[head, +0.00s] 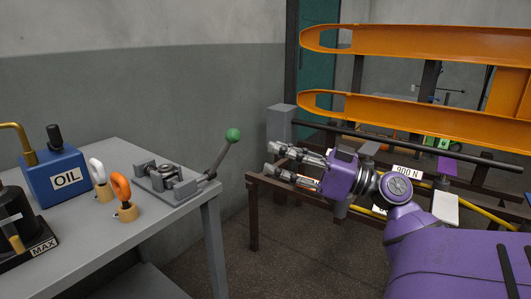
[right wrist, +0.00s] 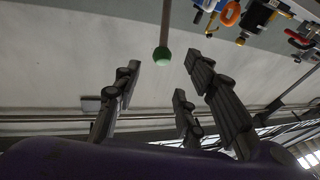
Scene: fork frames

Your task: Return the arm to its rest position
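My right arm is purple and comes in from the right in the head view. Its gripper (head: 272,161) hangs in the air to the right of the grey table (head: 128,243). The fingers are apart with nothing between them. In the right wrist view the fingers of the right gripper (right wrist: 160,75) are also spread and empty. A lever with a green knob (head: 233,135) rises from a grey clamp (head: 168,179) on the table. The knob is left of the fingertips and apart from them in the head view. My left gripper is in neither view.
A blue OIL can (head: 55,180), a white hook (head: 98,173), an orange hook (head: 122,190) and a black MAX device (head: 18,222) stand on the table. Orange forks (head: 430,45) sit on a rack beyond my right arm. Open floor (head: 285,250) lies between table and arm.

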